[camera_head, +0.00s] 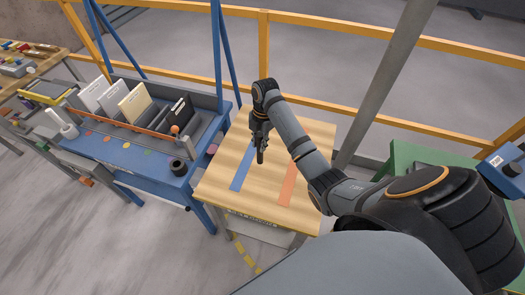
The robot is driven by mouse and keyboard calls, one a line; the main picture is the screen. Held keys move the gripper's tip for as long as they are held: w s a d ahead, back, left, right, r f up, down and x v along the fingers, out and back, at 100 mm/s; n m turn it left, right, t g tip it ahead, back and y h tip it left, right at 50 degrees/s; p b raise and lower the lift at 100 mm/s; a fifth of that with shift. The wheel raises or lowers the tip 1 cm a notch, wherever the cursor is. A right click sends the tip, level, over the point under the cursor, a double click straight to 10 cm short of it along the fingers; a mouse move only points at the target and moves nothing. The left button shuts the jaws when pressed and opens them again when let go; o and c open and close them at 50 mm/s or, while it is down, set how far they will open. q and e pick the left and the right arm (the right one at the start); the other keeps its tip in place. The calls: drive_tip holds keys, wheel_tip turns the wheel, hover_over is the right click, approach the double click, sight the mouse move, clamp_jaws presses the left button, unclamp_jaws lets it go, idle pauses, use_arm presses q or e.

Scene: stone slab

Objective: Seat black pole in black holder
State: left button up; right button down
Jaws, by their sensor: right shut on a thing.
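My right gripper (260,137) is over the wooden table, with its jaws shut on a dark, short upright piece that looks like the black pole (261,156). Gripper and pole are both dark, so the line between them is hard to see. The black holder (178,167) is a small round black piece at the right front of the blue bench, left of my gripper and apart from it. My left gripper is not in view.
The wooden table (218,181) has a blue strip (242,172) and an orange strip (287,186). A yellow railing (310,24) runs behind.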

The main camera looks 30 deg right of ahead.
drive_tip(key=f, duration=0.1)
drive_tip(key=d+f+p, duration=0.1)
drive_tip(key=f, duration=0.1)
drive_tip(key=w+f, duration=0.1)
drive_tip(key=f, duration=0.1)
drive_tip(key=shift+d+f, duration=0.1)
drive_tip(key=shift+d, duration=0.2)
drive_tip(key=shift+f, duration=0.15)
drive_tip(key=c, duration=1.2)
unclamp_jaws()
drive_tip(key=shift+o, duration=0.2)
